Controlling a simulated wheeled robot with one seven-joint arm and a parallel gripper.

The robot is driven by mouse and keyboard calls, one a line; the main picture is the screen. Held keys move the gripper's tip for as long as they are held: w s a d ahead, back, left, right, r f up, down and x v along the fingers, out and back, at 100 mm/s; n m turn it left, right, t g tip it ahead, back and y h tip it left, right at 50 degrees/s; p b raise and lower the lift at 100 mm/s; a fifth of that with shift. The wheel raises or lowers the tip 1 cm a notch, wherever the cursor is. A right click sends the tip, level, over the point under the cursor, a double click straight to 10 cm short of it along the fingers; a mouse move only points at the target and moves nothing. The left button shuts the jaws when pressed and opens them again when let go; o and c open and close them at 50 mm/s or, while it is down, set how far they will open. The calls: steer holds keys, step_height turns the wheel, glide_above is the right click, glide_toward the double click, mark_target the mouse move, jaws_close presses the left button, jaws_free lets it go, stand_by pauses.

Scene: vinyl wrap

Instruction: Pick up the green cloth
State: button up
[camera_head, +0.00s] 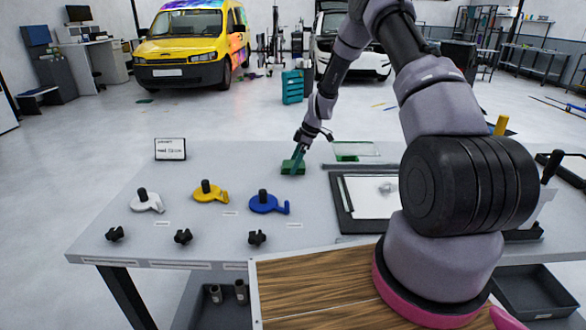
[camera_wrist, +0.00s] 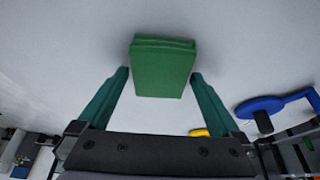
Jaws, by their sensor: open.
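The green cloth (camera_wrist: 162,68) is a folded block lying on the grey table. In the wrist view it sits between and just beyond the two teal fingertips, with a gap on each side. In the head view the cloth (camera_head: 293,167) is near the far edge of the table, below my gripper (camera_head: 297,160). My gripper (camera_wrist: 160,74) is open and empty, with its fingers pointing down at the cloth. In the head view the fingers overlap the cloth, so their exact height above the table is hard to tell.
A small sign (camera_head: 170,149) stands at the far left.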

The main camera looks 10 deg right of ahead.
steer(key=shift+c, duration=0.3)
steer(key=c, duration=1.1)
step_height(320, 180, up, 10)
steer(key=shift+r, duration=0.2)
